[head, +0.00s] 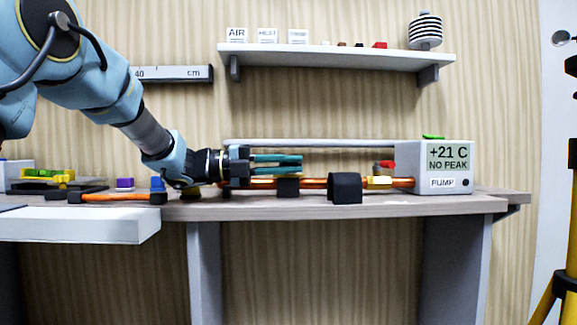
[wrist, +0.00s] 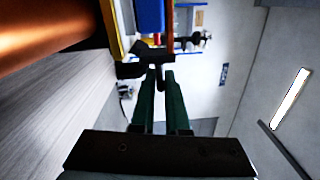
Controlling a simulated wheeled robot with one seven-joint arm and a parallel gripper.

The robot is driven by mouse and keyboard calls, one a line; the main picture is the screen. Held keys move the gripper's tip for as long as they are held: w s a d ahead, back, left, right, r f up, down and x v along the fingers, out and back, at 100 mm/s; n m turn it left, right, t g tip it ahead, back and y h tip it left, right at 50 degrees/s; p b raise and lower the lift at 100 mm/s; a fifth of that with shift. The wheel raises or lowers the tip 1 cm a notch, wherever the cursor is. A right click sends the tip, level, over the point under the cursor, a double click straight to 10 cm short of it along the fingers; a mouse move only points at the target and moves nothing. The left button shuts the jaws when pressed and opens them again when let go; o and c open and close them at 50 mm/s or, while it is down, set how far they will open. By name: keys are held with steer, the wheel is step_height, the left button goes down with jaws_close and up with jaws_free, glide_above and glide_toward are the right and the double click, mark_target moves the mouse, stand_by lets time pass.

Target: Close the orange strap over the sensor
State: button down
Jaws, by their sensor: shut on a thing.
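My gripper (head: 302,164) has teal fingers pointing right, just above the copper pipe (head: 318,183) in the head view. In the wrist view the gripper (wrist: 160,72) is nearly closed, with a dark piece at its tips.
Farther right are a red-handled valve (head: 384,168) and the pump box (head: 455,165). An orange piece with black ends (head: 115,197) lies at left. A shelf (head: 335,56) is above.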

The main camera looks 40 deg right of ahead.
steer(key=shift+w, duration=0.1)
steer(key=c, duration=0.9)
jaws_free()
steer(key=p+v, duration=0.1)
steer(key=v, duration=0.9)
steer(key=shift+w+a+f, duration=0.1)
steer(key=shift+w+a, duration=0.15)
steer(key=shift+s, duration=0.1)
